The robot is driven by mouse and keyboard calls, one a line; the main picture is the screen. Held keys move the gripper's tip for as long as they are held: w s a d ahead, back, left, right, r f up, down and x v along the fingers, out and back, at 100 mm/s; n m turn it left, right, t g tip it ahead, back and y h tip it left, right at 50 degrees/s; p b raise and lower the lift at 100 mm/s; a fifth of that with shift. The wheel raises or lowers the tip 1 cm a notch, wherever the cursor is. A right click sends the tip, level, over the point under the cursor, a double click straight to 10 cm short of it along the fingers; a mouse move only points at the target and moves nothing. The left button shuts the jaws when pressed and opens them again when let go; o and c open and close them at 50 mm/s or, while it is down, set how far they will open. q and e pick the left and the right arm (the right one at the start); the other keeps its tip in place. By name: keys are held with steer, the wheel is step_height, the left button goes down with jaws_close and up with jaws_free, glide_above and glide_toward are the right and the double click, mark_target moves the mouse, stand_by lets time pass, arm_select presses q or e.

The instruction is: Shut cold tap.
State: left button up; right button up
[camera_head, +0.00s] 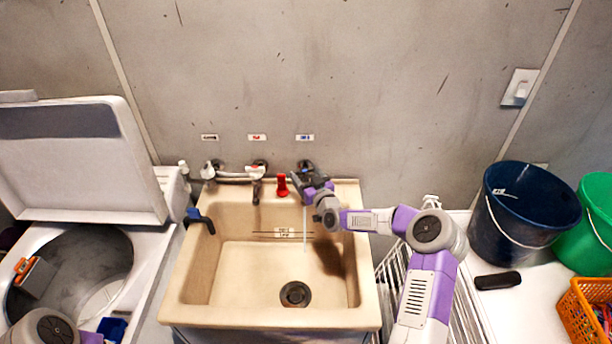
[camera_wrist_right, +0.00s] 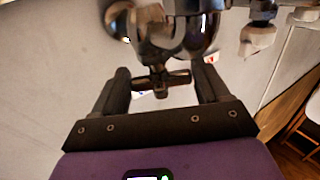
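The cold tap (camera_head: 306,165) is on the wall under the blue-marked label (camera_head: 304,137), at the sink's back right. In the right wrist view its metal cross handle (camera_wrist_right: 160,79) shows at the centre, below a chrome body. My right gripper (camera_head: 305,184) is at this tap and covers part of it in the head view. In the wrist view the right gripper (camera_wrist_right: 163,82) is open, with one finger on each side of the cross handle and gaps visible. A thin pale vertical streak, seemingly water, shows below the gripper. My left gripper is out of view.
The beige sink (camera_head: 190,270) has a drain and a red object (camera_head: 282,184) on its back rim. A second tap (camera_head: 259,165) is under the red label. An open washer (camera_head: 150,270) stands left. A navy bucket (camera_head: 520,215) and orange basket (camera_head: 578,310) are right.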

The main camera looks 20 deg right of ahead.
steer(key=shift+c, duration=1.2)
steer(key=shift+a+m+h, duration=0.25)
steer(key=shift+m+h, duration=0.25)
steer(key=shift+h, duration=0.3)
steer(key=m+g+h+b, duration=0.1)
steer(key=m+h+b, duration=0.1)
steer(key=h, duration=0.3)
steer(key=shift+w+a+m, duration=0.1)
steer(key=shift+m, duration=0.5)
steer(key=shift+r+m+g+h, duration=0.1)
steer(key=shift+m+g+h, duration=0.5)
steer(key=shift+h, duration=0.4)
steer(key=shift+c, duration=0.2)
steer(key=o, duration=1)
